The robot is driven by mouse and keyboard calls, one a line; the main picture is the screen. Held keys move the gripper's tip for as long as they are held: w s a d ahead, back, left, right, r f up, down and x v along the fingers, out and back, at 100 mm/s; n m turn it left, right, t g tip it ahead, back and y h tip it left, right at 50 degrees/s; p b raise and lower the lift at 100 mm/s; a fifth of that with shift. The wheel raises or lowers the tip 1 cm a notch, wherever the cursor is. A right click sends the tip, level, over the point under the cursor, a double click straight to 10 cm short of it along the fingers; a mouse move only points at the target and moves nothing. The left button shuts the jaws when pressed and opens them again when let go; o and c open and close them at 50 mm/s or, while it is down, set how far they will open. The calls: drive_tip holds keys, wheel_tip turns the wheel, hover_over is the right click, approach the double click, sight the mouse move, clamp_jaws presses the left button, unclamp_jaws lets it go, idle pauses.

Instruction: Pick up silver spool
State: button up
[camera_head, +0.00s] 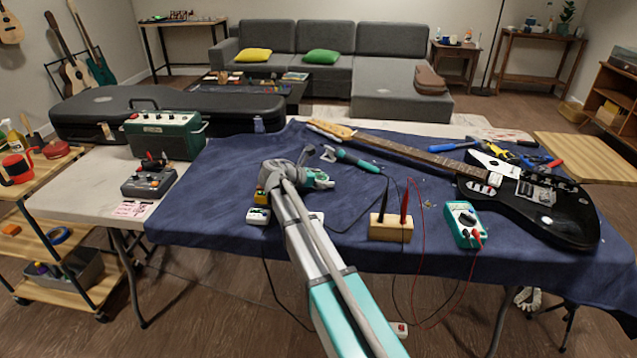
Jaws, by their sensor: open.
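I cannot make out a silver spool in the head view. My arm and wrist cover part of the blue cloth on the table, so the spool may be hidden or too small to tell. My gripper (322,180) is low over the middle of the blue cloth (230,165), just below a teal-handled tool (350,159). It is open; its fingertips are small and partly covered by my wrist, and I see nothing held in it.
A wooden block (391,228) with black and red probes and a teal multimeter (464,224) lie right of my arm. A black guitar (540,215) fills the table's right side. A green amplifier (165,135) and grey pedal (148,181) stand left. Red and black leads hang over the front edge.

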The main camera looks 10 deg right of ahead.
idle(0.3)
drive_tip(key=c, duration=1)
drive_tip(key=shift+r, duration=0.2)
drive_tip(key=shift+c, duration=0.2)
wheel_tip(320, 180, up, 3)
drive_tip(key=p, duration=0.3)
drive_tip(key=shift+f, duration=0.1)
drive_tip(key=s+d+r+p, duration=0.3)
drive_tip(key=s+r+p, duration=0.7)
drive_tip(key=s, duration=0.3)
drive_tip(key=shift+s+d, duration=0.2)
drive_tip(key=shift+s, duration=0.1)
drive_tip(key=shift+f, duration=0.1)
wheel_tip(320, 180, up, 13)
drive_tip(key=p, duration=1.3)
